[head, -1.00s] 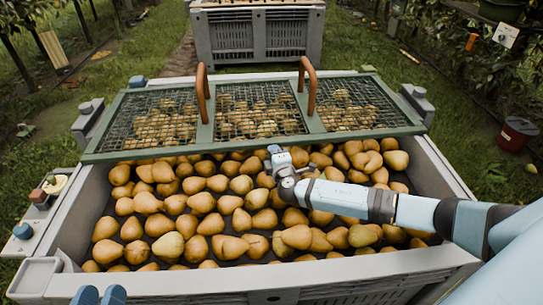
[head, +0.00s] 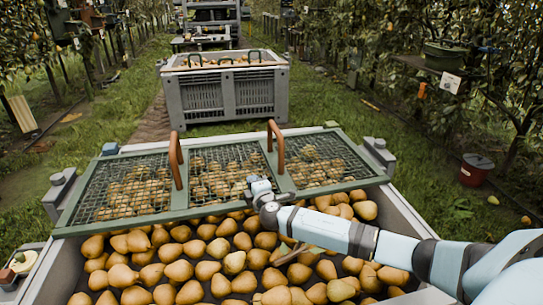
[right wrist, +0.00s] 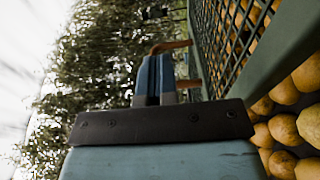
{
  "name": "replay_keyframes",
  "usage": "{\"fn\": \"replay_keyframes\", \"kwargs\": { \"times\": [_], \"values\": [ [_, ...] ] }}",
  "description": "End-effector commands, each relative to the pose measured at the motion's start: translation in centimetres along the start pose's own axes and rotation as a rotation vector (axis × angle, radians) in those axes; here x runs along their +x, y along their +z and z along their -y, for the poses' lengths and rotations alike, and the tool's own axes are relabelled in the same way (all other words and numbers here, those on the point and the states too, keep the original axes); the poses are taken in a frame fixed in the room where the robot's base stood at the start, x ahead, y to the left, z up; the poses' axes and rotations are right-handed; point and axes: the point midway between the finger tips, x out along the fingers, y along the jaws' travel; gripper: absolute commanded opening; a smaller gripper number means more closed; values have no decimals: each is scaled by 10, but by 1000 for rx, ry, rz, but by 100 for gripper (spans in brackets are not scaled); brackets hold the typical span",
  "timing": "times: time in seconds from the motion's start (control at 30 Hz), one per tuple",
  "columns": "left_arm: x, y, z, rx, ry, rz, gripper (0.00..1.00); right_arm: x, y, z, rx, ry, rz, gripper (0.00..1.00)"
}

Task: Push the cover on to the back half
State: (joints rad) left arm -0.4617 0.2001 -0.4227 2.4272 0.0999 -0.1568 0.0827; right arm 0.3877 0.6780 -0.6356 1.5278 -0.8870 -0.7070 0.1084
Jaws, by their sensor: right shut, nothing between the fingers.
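The cover is a green frame with wire mesh panels and two brown arched handles (head: 176,160). It lies across the back part of the grey bin, and its front rail (head: 150,222) faces me. Pears (head: 180,270) show through the mesh and lie uncovered in front of it. My right gripper (head: 258,184) is shut and empty at the front rail, right of the middle; I cannot tell whether it touches. In the right wrist view, its blue fingers (right wrist: 154,78) are together, with the cover's mesh (right wrist: 228,40) and green rail beside them. My left gripper is not in view.
The bin has grey corner posts (head: 60,190) beside the cover. A second grey bin (head: 255,95) stands behind on the grass. A red bucket (head: 475,172) stands at the right. Trees line both sides.

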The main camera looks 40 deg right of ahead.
Motion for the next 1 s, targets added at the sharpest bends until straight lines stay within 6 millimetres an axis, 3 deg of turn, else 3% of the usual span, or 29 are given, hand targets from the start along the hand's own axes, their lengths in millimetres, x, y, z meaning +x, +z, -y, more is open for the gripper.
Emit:
{"fn": "replay_keyframes", "kwargs": {
  "times": [0.5, 0.7, 1.0],
  "values": [
    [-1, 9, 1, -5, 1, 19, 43, 89, 88, 1, 1, 1, 2, 0],
    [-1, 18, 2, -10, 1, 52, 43, 107, 106, 1, 1, 1, 1, 0],
    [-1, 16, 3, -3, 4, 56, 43, 111, 110, 0, 1, 0, -1, 0]
  ]
}}
